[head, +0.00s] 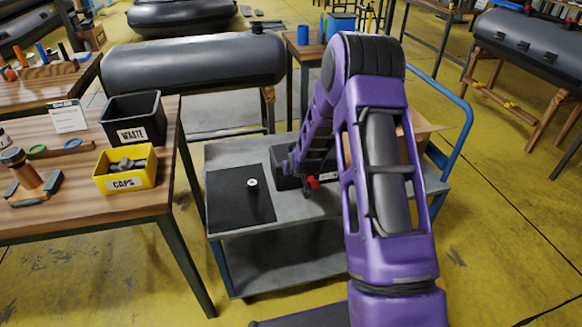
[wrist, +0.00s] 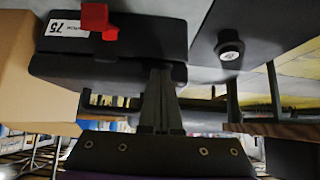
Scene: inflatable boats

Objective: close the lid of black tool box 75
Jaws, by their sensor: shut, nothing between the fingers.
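Black tool box 75 (head: 288,183) sits on the grey cart, partly hidden behind my purple arm. In the wrist view the tool box (wrist: 120,35) appears upside down, with its white "75" label and red latch (wrist: 96,18) on the front. A second black part (wrist: 85,72), which looks like the lid, borders the labelled part. I cannot tell for sure how far it is open. My gripper (wrist: 160,72) is shut and empty, its fingertips close to the box's edge. Whether they touch it is unclear.
The cart (head: 225,155) also carries a black mat (head: 228,205) with a small black cap (head: 252,184) left of the box. A cardboard box (head: 420,128) stands to the right. A wooden table (head: 80,220) with waste and caps bins is at left.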

